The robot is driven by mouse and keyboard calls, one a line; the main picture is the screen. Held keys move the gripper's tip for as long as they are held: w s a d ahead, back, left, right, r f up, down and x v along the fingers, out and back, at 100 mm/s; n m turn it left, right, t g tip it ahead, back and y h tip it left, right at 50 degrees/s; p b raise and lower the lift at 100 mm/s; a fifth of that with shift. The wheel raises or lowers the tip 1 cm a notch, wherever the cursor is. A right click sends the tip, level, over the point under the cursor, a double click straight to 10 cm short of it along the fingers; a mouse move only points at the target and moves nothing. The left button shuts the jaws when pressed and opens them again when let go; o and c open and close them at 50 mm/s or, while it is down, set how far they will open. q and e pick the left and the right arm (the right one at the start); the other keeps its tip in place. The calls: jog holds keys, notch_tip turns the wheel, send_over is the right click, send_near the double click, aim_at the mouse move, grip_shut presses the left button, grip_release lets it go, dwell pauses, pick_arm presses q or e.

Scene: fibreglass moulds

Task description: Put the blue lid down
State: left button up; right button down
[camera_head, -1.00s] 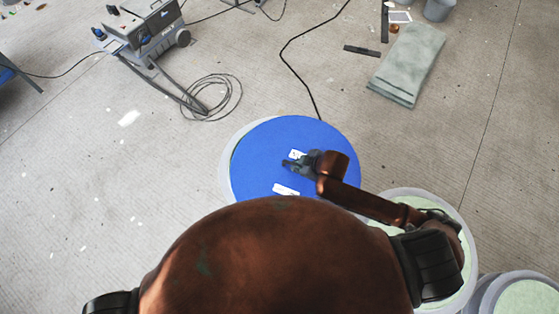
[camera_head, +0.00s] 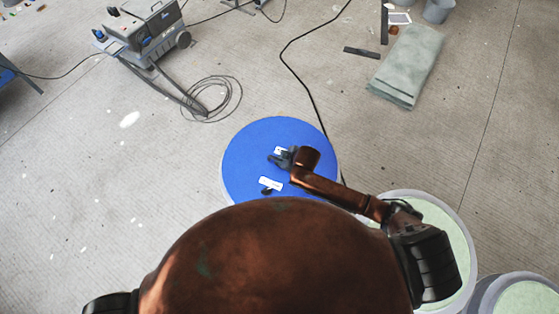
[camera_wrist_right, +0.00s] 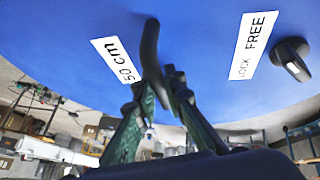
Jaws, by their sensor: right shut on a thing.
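The blue lid (camera_head: 245,165) is a round disc over a round mould, whose pale rim (camera_head: 224,186) shows as a thin sliver at the lid's left edge. I cannot tell whether the lid touches the rim. My right gripper (camera_head: 277,160) is shut on the lid's dark handle near its middle. My left gripper is not in view.
Open moulds with pale green insides (camera_head: 450,235) stand at the lower right. A grey machine (camera_head: 145,25) with a coiled cable (camera_head: 225,98) is at the upper left. A black cable (camera_head: 297,80) runs behind the lid. A greenish sheet stack (camera_head: 410,65) lies at the upper right.

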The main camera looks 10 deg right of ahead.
jog(key=shift+a+f, duration=0.1)
jog(key=shift+f, duration=0.05)
jog(key=c, duration=2)
grip_release()
jog(key=v, duration=1.2)
jog(key=shift+s+f, duration=0.1)
